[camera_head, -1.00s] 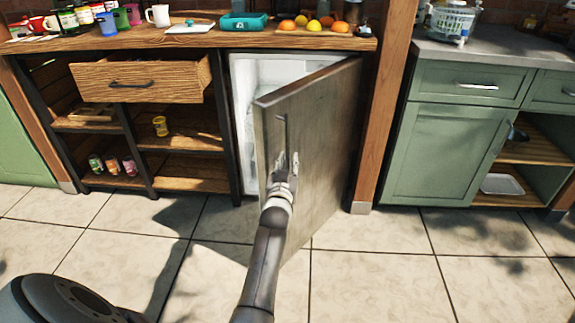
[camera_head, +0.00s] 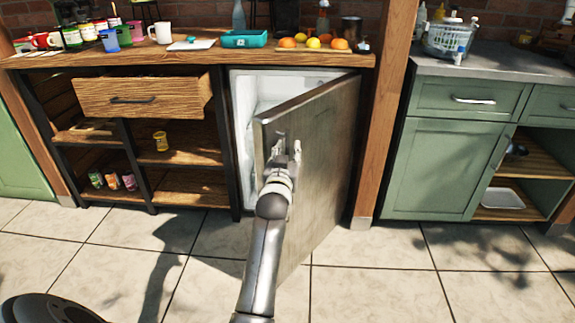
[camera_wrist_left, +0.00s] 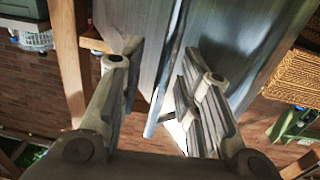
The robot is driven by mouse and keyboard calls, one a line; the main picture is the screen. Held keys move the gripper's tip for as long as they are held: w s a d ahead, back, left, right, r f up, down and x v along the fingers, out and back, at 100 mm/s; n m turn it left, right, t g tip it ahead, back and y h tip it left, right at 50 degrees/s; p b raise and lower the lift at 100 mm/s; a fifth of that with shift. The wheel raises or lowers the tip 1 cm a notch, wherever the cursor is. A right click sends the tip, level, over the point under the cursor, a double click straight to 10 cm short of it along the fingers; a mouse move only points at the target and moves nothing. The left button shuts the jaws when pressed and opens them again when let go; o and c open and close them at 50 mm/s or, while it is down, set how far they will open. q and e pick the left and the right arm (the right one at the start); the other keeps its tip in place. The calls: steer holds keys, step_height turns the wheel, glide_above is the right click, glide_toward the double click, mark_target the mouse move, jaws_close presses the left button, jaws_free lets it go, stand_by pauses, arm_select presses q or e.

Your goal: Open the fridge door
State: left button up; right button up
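The fridge door (camera_head: 325,150) is a grey panel under the wooden counter. It stands partly open, swung out from its right side, and the white fridge interior (camera_head: 242,105) shows at its left. My left gripper (camera_head: 285,143) is at the door's outer face, near its free edge and upper corner. The door handle is hidden or too unclear to make out there now. In the left wrist view the two fingers (camera_wrist_left: 160,68) are spread apart, with the grey door (camera_wrist_left: 235,40) beyond them. I cannot tell whether they touch it. My right gripper is not in view.
An open wooden drawer (camera_head: 135,98) and shelves stand left of the fridge. A wooden post (camera_head: 385,120) and a green cabinet (camera_head: 440,165) stand at the right. Fruit and a teal box (camera_head: 245,38) sit on the counter. The tiled floor in front is clear.

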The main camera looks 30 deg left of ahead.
arm_select(q)
steer(key=shift+r, duration=0.25)
steer(key=shift+c, duration=0.4)
